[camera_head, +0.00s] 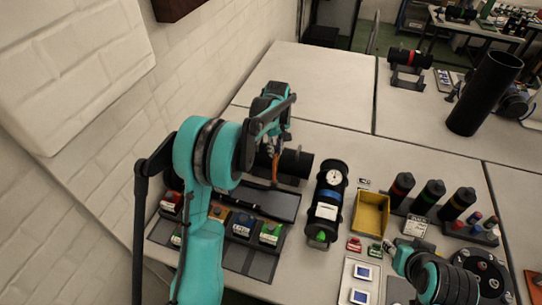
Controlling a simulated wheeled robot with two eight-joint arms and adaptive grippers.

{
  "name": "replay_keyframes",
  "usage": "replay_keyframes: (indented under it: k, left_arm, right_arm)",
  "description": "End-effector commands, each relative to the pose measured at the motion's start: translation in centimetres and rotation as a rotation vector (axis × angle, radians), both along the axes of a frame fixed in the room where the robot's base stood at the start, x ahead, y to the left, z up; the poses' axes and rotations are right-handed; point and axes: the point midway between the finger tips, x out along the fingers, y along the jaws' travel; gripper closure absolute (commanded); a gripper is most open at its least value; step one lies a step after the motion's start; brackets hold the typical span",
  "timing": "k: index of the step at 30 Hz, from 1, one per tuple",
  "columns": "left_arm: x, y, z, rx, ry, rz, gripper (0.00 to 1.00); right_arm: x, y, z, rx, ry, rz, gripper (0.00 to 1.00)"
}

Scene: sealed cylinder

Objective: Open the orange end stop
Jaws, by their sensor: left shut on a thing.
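The orange end stop (275,166) shows as a thin upright orange strip against a black cylinder (296,163) that lies on a dark holder on the table. My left gripper (275,143) reaches down from above and is shut on the orange end stop. My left arm hides the left part of the cylinder. My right gripper (390,248) is low at the right, beside small red and green blocks, far from the end stop. Its fingers are too small to tell open from shut.
A yellow bin (371,213) and several banded black bottles (429,196) are further right. A tall black tube (485,92) stands at the back right. The back-left table top (325,85) is clear.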

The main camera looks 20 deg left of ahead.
Motion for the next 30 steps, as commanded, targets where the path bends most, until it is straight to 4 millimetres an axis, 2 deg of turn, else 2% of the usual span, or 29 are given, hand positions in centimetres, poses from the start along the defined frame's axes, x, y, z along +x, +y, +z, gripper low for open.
replay_keyframes:
  k: [1, 9, 28, 29, 30]
  left_arm:
    - [0.8, -1.0, 0.0, -0.015, -0.007, -0.012, 1.00]
    - [2.5, -0.9, -0.4, -0.014, -0.009, -0.011, 1.00]
    - [3.1, -0.9, -0.5, -0.014, -0.009, -0.011, 1.00]
    - [3.1, -0.9, -0.5, -0.014, -0.009, -0.011, 0.74]
    - [3.1, -0.9, -0.5, -0.013, -0.009, -0.011, 0.64]
  right_arm:
    - [0.0, 0.0, 0.0, 0.000, 0.000, 0.000, 0.60]
    - [0.0, 0.0, -0.1, 0.000, 0.000, 0.000, 0.60]
    - [0.0, 0.0, -0.1, 0.000, 0.000, 0.000, 0.60]
    - [0.0, 0.0, -0.1, 0.000, 0.000, 0.000, 0.60]
    - [0.0, 0.0, -0.1, 0.000, 0.000, 0.000, 0.60]
